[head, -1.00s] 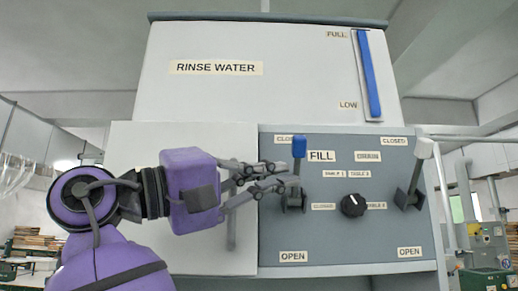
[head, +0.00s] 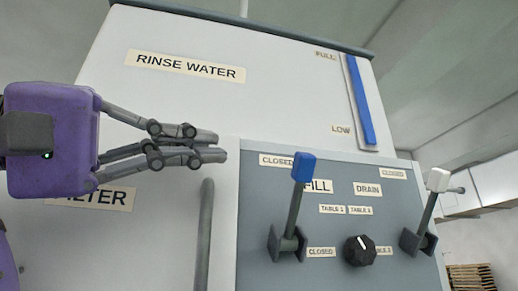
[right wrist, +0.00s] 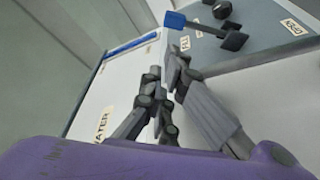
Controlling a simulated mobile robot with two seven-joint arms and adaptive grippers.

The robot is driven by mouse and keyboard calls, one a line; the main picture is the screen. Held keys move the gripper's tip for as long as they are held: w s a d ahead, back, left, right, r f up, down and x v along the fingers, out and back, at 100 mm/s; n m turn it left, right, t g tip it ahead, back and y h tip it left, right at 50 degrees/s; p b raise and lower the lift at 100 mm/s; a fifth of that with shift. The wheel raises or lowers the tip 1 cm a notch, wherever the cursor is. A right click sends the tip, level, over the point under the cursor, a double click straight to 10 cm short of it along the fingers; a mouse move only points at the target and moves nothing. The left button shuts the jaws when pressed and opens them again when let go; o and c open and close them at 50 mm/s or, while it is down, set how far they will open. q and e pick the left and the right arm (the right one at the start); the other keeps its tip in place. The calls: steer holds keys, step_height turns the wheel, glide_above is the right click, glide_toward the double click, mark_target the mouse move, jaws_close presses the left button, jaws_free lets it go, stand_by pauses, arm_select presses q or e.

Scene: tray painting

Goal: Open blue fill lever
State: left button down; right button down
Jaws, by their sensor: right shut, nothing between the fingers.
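The blue-tipped fill lever (head: 303,168) stands up from its base on the grey panel, its tip close to the CLOSED label (head: 277,160). In the right wrist view the blue lever tip (right wrist: 175,20) is just beyond the fingertips. My right gripper (head: 218,146) is shut and empty, to the left of the lever and apart from it. Its fingers also show in the right wrist view (right wrist: 165,66). My left gripper is out of view.
The grey panel (head: 330,272) also holds a black knob (head: 359,251) and a white-tipped drain lever (head: 438,180) at the right. A vertical grey handle (head: 205,235) stands below my fingers. The rinse water tank (head: 270,100) rises above.

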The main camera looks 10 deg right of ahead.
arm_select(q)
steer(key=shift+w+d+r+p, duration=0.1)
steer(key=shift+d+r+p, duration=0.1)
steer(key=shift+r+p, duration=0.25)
arm_select(e)
step_height(320, 180, up, 2)
glide_above(297, 199)
steer(key=a, duration=0.3)
steer(key=shift+w+a, duration=0.1)
steer(key=shift+w, duration=0.15)
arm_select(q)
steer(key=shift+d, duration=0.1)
arm_select(e)
steer(key=shift+w, duration=0.1)
